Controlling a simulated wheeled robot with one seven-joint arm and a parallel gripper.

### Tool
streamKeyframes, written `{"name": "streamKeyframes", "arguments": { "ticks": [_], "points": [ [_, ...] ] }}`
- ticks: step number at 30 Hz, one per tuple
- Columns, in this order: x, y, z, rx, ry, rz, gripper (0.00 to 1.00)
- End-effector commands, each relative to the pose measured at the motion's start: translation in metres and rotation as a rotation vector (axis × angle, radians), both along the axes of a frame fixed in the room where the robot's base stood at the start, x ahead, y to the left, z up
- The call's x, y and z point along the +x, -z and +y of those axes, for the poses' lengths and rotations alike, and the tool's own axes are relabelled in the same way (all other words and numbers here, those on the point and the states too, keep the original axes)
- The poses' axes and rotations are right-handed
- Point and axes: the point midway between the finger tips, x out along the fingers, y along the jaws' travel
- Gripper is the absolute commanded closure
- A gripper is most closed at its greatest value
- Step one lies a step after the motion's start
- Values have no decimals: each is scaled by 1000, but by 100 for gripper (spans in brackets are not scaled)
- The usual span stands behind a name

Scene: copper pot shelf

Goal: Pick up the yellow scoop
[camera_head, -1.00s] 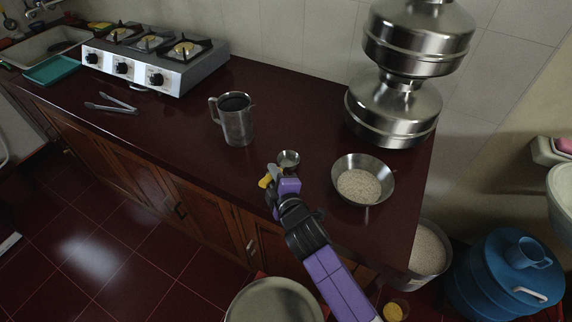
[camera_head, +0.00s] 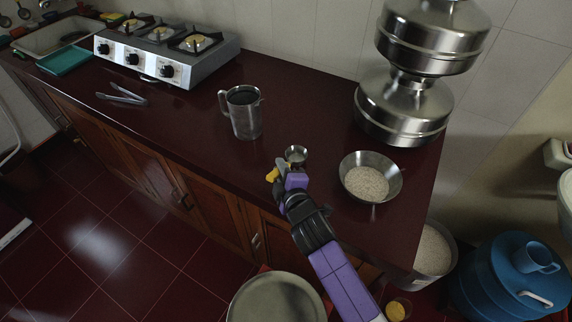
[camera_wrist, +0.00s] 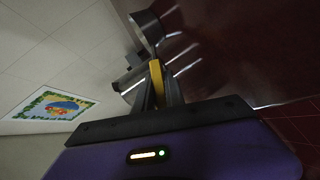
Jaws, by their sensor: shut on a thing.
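My gripper (camera_head: 279,174) is over the front part of the dark red counter (camera_head: 190,125), shut on the yellow scoop (camera_head: 272,175). In the wrist view the yellow piece (camera_wrist: 157,78) shows between the fingers of my gripper (camera_wrist: 160,90). The rest of the scoop is hard to make out, and the fingers hide part of it. A small steel cup (camera_head: 296,154) shows just behind my gripper in the head view; I cannot tell whether it touches it.
A steel mug (camera_head: 245,116) stands behind and left. A steel bowl of grain (camera_head: 368,184) is to the right, with stacked steel pots (camera_head: 402,108) behind it. A stove (camera_head: 165,55) and tongs (camera_head: 122,94) are farther left. A round pot (camera_head: 275,302) is below the counter's front.

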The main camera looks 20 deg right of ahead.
Motion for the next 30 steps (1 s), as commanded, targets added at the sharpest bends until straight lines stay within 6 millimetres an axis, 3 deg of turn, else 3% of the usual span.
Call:
{"name": "streamKeyframes", "arguments": {
  "ticks": [8, 21, 30],
  "points": [
    [1, -30, 0, 0, 0, -6, 100],
    [1, -147, 0, 0, 0, -8, 100],
    [1, -192, 0, -1, 0, -3, 100]
  ]
}}
